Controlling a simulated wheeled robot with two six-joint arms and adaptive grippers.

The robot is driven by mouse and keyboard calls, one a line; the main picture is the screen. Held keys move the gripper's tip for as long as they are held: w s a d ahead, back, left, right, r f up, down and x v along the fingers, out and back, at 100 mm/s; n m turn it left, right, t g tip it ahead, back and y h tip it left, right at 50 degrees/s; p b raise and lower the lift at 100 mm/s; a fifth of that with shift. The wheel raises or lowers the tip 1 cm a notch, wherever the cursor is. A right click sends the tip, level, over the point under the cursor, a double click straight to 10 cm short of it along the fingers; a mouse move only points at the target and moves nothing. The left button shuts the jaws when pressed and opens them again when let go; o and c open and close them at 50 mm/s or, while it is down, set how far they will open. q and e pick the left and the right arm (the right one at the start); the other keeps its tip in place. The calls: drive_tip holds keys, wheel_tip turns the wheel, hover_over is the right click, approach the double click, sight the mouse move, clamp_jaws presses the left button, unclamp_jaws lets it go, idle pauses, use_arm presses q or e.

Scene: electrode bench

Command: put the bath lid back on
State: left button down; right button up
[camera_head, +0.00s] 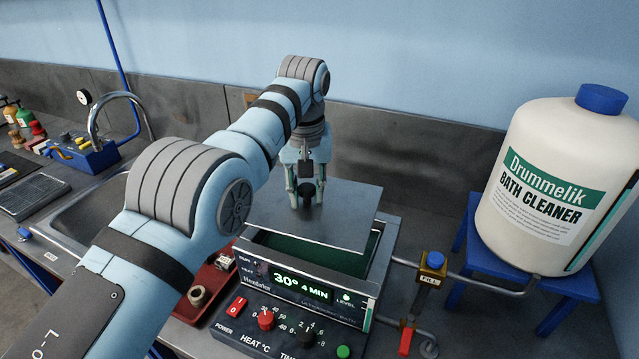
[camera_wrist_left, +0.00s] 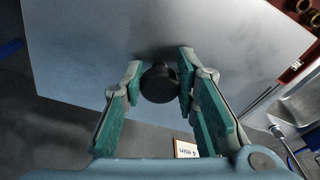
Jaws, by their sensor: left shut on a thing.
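The bath lid (camera_head: 338,222) is a flat grey plate with a black knob (camera_head: 308,190). My left gripper (camera_head: 306,184) points down and is shut on the knob. In the left wrist view the knob (camera_wrist_left: 158,84) sits between the green-padded fingers, and the lid (camera_wrist_left: 90,50) spreads out behind it. The lid is over the bath (camera_head: 372,268), a steel box with a green interior and a display reading 30° and 4 MIN. Green interior shows along the front and right, so the lid does not cover the whole opening. Whether its far edge touches the rim is hidden.
A large bath cleaner jug (camera_head: 545,185) stands on a blue stool (camera_head: 470,245) at the right. A red tray (camera_head: 212,290) and a sink (camera_head: 85,205) lie left. A grey wall panel is behind.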

sight(321, 209)
use_arm(q)
drive_tip(key=d, duration=0.3)
drive_tip(key=shift+s+d+f+m, duration=0.1)
drive_tip(key=shift+s+m, duration=0.05)
drive_tip(key=shift+m, duration=0.25)
drive_tip(key=shift+f+b, duration=0.3)
drive_tip(key=shift+b, duration=0.25)
drive_tip(key=f+b, duration=0.4)
drive_tip(key=shift+s+a, duration=0.25)
drive_tip(key=shift+s, duration=0.05)
drive_tip(key=shift+w+f+b, duration=0.2)
drive_tip(key=shift+f+b, duration=0.25)
drive_tip(key=shift+f, duration=0.05)
drive_tip(key=shift+d+r, duration=0.1)
drive_tip(key=shift+s, duration=0.1)
drive_tip(key=shift+s+b, duration=0.1)
drive_tip(key=shift+b, duration=0.45)
drive_tip(key=shift+s+b, duration=0.2)
drive_tip(key=shift+b, duration=0.7)
